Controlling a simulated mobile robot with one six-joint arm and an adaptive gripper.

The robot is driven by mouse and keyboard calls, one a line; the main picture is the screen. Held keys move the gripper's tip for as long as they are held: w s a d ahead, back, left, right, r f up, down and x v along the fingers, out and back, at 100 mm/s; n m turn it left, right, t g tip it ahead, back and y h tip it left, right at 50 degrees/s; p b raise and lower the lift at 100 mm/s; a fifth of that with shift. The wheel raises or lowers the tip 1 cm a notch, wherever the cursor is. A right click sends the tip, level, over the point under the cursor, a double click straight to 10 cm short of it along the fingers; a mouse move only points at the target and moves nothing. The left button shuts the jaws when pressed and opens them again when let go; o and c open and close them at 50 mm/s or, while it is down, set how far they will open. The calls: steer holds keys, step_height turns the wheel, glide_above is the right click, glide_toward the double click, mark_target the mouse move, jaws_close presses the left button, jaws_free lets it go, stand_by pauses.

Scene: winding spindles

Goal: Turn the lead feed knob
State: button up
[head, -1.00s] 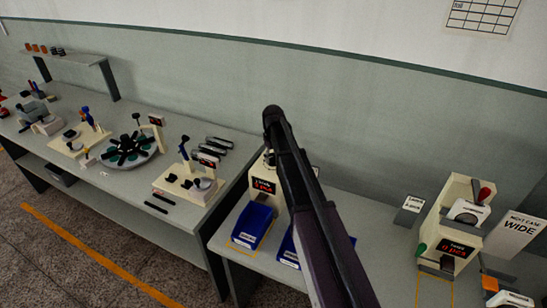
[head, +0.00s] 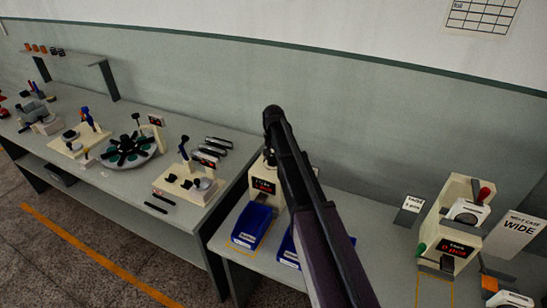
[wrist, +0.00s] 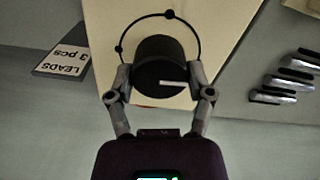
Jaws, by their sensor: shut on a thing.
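The lead feed knob (wrist: 160,62) is a round black knob with a white pointer line, which lies level toward the right in the wrist view. It sits on the cream face of a box (wrist: 225,22), with a thin black arc and dots around it. My gripper (wrist: 160,78) is shut on the knob, one finger on each side. In the head view my arm hides the knob and gripper. A cream unit with a red-lit display (head: 264,186) shows partly behind the arm.
A card reading LEADS 3 pcs (wrist: 62,62) is beside the box. Blue bins (head: 252,224) stand in front of the cream unit. Another cream machine (head: 452,225) is at the right, and a bench with several fixtures (head: 225,142) is at the left.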

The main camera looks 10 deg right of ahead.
steer(key=shift+s+m, duration=0.1)
steer(key=shift+m, duration=0.4)
steer(key=o, duration=1.1)
steer(key=shift+n, duration=0.4)
